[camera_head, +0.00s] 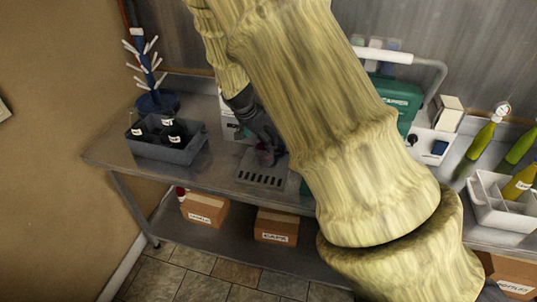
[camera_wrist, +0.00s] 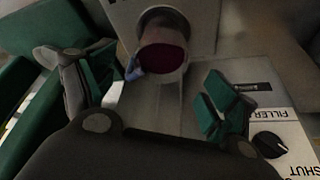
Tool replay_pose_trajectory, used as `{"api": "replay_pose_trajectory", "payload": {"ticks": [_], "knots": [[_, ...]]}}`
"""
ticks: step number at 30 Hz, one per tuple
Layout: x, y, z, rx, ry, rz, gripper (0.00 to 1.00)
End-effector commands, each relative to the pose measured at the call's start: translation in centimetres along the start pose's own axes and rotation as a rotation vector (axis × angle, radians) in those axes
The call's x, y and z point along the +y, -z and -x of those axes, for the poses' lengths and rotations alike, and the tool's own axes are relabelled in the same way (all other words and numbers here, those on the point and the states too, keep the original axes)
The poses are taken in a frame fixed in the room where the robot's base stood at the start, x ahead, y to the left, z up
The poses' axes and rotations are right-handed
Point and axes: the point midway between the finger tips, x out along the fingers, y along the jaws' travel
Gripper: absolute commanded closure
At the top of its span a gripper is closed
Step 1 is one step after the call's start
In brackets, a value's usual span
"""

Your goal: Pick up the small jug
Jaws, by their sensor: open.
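The small jug (camera_wrist: 163,50) shows in the wrist view at top centre, with dark red liquid or a dark red inside. A bluish part sticks out at its lower left. My gripper (camera_wrist: 158,82) is open, with green-padded fingers to the left and right. The jug lies ahead, in line with the gap between them; I cannot tell whether any finger touches it. In the head view my gripper (camera_head: 262,136) is beside the filler, just above the jug (camera_head: 266,157), which is small and partly hidden. The jug is over a slotted drip tray (camera_head: 262,180).
The filler (camera_wrist: 275,135) has a black knob marked SHUT. A grey crate (camera_head: 165,150) with dark bottles and a blue bottle tree (camera_head: 155,100) stand left on the steel table (camera_head: 110,150). A green machine (camera_head: 395,95) is behind my arm. A white crate (camera_head: 500,212) with bottles is at right.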

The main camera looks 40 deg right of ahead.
Motion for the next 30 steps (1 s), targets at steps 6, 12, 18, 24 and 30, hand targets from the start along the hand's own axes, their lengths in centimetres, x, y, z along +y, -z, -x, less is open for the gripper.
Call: {"api": "replay_pose_trajectory", "payload": {"ticks": [6, 12, 18, 24, 30], "knots": [[0.0, -0.5, -3.2, -0.001, 0.000, 0.003, 0.14], [-0.1, -0.5, -4.1, -0.001, 0.002, 0.006, 0.14], [0.0, -0.4, -4.1, -0.001, 0.001, 0.005, 0.21], [0.0, -0.4, -4.1, -0.001, 0.001, 0.005, 0.58], [-0.1, -0.4, -4.0, 0.000, 0.002, 0.006, 0.93]]}}
